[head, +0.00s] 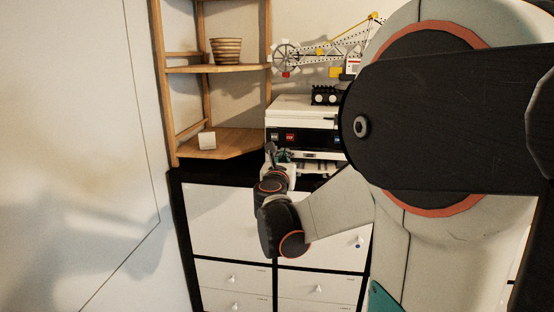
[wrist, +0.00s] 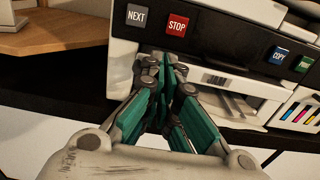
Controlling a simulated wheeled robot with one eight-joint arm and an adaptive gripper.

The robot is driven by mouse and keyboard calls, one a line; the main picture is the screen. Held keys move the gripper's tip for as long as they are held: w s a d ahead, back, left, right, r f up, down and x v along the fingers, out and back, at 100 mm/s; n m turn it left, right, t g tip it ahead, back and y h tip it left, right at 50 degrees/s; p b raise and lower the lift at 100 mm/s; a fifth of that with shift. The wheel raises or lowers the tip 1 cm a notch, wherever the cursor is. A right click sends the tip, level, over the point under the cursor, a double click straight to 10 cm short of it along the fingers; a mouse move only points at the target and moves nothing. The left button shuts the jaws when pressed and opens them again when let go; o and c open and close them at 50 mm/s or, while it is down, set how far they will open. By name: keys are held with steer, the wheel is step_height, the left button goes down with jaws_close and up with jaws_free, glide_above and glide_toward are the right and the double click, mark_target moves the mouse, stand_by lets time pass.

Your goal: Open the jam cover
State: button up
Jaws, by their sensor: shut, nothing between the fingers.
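The printer (head: 301,112) stands on top of the cabinet, partly hidden behind my arm in the head view. In the wrist view its front carries a jam cover (wrist: 217,80) marked "JAM", a flat pale panel below the button strip. It looks closed, though its left part is hidden by my fingers. My gripper (wrist: 168,66) is shut and empty, with its fingertips at the left part of the cover, just below the red STOP button (wrist: 178,25). I cannot tell whether the tips touch the printer. In the head view my gripper (head: 274,155) is small at the printer's front.
A grey NEXT button (wrist: 136,15) sits left of STOP; blue COPY (wrist: 278,55) and green buttons sit right. Coloured ink slots (wrist: 298,113) are at the lower right. A wooden shelf (head: 215,143) stands left of the printer. The white drawer cabinet (head: 225,220) is below.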

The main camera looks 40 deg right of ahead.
steer(key=o, duration=0.9)
steer(key=shift+d, duration=0.1)
steer(key=shift+o, duration=0.2)
steer(key=shift+s+d, duration=0.1)
steer(key=shift+a, duration=0.2)
steer(key=shift+w+d, duration=0.15)
steer(key=shift+w, duration=0.05)
